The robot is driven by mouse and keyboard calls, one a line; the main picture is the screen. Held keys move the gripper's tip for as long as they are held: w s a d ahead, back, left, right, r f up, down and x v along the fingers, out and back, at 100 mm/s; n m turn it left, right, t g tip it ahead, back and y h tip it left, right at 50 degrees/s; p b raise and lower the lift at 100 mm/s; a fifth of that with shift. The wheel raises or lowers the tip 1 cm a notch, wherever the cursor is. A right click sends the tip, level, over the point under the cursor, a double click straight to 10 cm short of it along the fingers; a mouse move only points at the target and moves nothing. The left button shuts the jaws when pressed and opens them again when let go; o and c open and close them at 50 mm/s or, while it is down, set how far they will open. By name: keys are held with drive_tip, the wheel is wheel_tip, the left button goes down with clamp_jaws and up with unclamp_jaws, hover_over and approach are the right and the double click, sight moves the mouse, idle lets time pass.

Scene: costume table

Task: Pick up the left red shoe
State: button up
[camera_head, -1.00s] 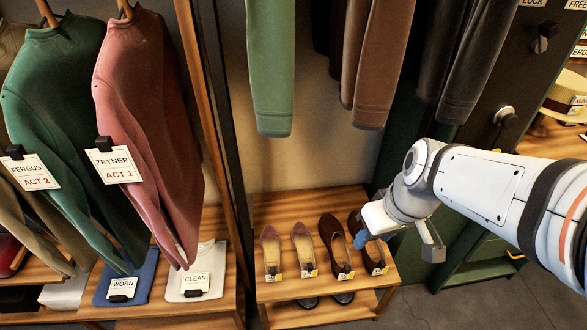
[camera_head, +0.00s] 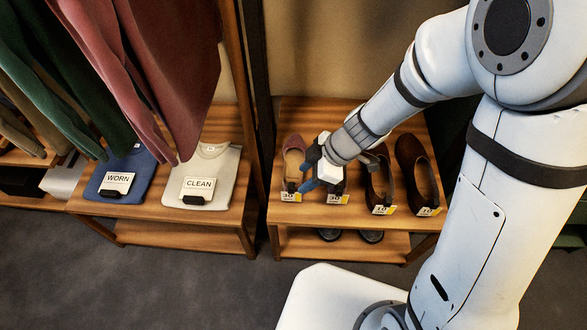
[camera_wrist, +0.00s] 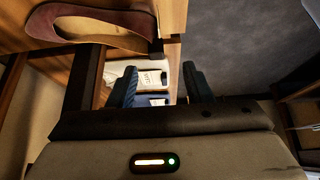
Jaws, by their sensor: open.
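The left red shoe (camera_head: 293,160), a dull pink-red flat with a tan inside, stands at the left end of the wooden shelf, a price tag at its near end. My gripper (camera_head: 309,172) is just right of it, in front of the second shoe of the row, most of which is hidden. The blue-tipped jaws are open. In the wrist view a reddish shoe (camera_wrist: 95,28) lies at the upper left, outside the gap between my fingers (camera_wrist: 160,88); I cannot tell which shoe it is. Nothing is seen held.
Two dark brown shoes (camera_head: 416,175) stand to the right on the shelf (camera_head: 345,218). Dark shoes (camera_head: 370,236) show on the lower shelf. A dark post (camera_head: 258,100) stands left of the row; beyond it lie folded blue (camera_head: 117,178) and white (camera_head: 208,172) shirts. Garments hang at upper left.

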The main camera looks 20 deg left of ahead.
sight(292, 185)
drive_tip(key=x, duration=0.2)
drive_tip(key=b+x, duration=0.1)
drive_tip(key=x, duration=0.3)
drive_tip(key=shift+w+a+b, duration=0.1)
drive_tip(key=shift+w+b, duration=0.15)
drive_tip(key=shift+b, duration=0.05)
drive_tip(key=shift+c, duration=0.4)
clamp_jaws()
